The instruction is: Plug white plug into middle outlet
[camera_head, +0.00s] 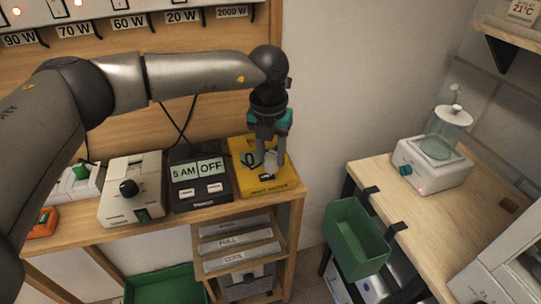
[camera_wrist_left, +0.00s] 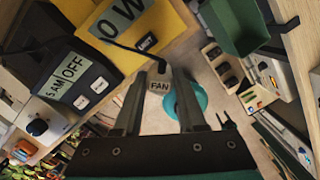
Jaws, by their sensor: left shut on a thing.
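My left gripper (camera_head: 270,158) is above the yellow meter in the head view, pointing down. It is shut on a white plug (camera_wrist_left: 159,84) with a "FAN" label, which sits between the fingertips in the left wrist view. A dark cord runs from the plug past the yellow meter (camera_wrist_left: 172,22). A pale strip with three dark sockets (camera_wrist_left: 221,69) shows right of the plug in the left wrist view, apart from it; the middle socket is bare. My right gripper is not in view.
The black timer reading "5 AM OFF" (camera_head: 201,184) stands left of the yellow meter (camera_head: 249,187) on the wooden shelf. A green bin (camera_head: 357,238) hangs at the right table (camera_head: 440,217). A white device with a glass jar (camera_head: 434,158) stands there. A wall blocks the back.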

